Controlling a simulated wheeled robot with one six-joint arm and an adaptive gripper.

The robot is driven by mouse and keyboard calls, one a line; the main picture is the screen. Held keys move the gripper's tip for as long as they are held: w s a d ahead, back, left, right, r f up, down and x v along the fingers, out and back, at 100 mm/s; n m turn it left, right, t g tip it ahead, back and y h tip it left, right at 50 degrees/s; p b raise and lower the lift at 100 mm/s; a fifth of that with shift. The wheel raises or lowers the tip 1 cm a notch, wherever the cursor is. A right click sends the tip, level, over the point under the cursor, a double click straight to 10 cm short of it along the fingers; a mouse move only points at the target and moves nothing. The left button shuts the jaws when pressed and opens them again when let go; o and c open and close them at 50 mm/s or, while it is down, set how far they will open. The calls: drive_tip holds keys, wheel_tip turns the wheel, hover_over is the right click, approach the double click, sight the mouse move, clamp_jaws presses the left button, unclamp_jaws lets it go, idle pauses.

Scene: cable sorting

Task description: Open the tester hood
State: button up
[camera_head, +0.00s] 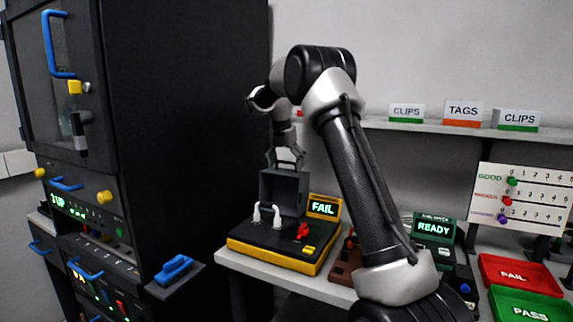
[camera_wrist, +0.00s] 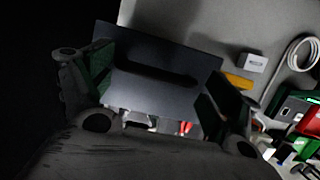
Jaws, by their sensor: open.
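The cable tester (camera_head: 272,250) is a black box with a yellow base on the bench. Its dark grey hood (camera_head: 284,190) stands raised at the back of the tester, hollow side toward the front. The tester screen (camera_head: 324,208) reads FAIL. My gripper (camera_head: 286,160) is open just above the hood's top edge, pointing down. In the wrist view, the hood (camera_wrist: 150,90) shows as a dark panel between my spread fingers (camera_wrist: 160,88). Contact cannot be told.
A tall black cabinet (camera_head: 190,120) stands close on the left. A green READY unit (camera_head: 433,230), a red FAIL tray (camera_head: 518,274) and a green PASS tray (camera_head: 528,306) lie to the right. A shelf (camera_head: 430,126) with label signs runs behind the arm.

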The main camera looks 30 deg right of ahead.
drive_tip(key=shift+r, duration=0.1)
drive_tip(key=v, duration=1.1)
drive_tip(key=shift+r, duration=0.4)
drive_tip(key=shift+s+a, duration=0.1)
drive_tip(key=shift+a, duration=0.05)
